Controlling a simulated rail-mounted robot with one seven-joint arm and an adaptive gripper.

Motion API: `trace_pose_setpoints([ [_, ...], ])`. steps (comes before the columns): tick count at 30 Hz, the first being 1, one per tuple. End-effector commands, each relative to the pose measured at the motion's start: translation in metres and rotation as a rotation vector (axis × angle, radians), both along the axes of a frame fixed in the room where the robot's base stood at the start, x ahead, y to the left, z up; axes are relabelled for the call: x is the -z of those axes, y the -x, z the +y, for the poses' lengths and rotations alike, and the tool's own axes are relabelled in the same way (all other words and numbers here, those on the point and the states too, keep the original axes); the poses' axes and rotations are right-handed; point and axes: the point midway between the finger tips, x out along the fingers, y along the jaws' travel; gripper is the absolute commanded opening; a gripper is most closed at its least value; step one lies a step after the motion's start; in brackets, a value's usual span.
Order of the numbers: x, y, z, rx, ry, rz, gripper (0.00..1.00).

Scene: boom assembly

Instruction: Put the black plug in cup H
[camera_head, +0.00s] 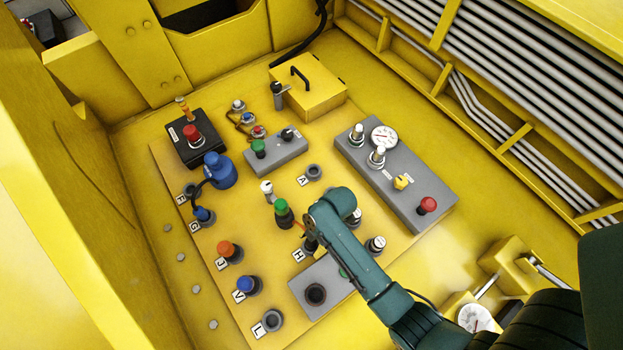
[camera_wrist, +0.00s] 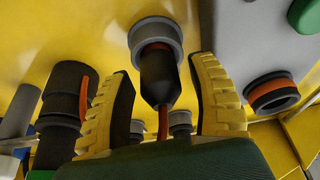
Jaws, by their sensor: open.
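The black plug (camera_wrist: 158,78) is in the wrist view, between the two yellow-padded fingers of my gripper (camera_wrist: 164,66). Its narrow tail with a red-orange cable points toward the camera. Its far end is in or against the mouth of a grey cup (camera_wrist: 146,32); how deep it sits I cannot tell. My gripper is open, with a finger on either side of the plug and gaps visible. In the head view, the H label (camera_head: 299,255) lies beside a dark cup or plug (camera_head: 311,244), partly hidden by my arm. My fingers are not clearly visible there.
A green-topped plug (camera_head: 283,214) stands close left of my arm. A grey box (camera_head: 317,292) lies just below H. Orange (camera_head: 230,251) and blue (camera_head: 247,285) plugs stand at the left. Another dark cup with an orange ring (camera_wrist: 270,95) is right of my fingers.

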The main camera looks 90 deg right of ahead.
Motion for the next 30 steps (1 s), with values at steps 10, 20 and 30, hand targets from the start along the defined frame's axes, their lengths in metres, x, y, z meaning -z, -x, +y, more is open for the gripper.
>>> trace_pose_setpoints([
  [10,-0.047,0.014,-0.011,0.003,0.004,-0.003,0.59],
  [20,-0.108,0.033,-0.024,0.002,0.001,-0.001,0.59],
  [30,-0.113,0.034,-0.024,0.000,0.000,0.000,0.59],
])
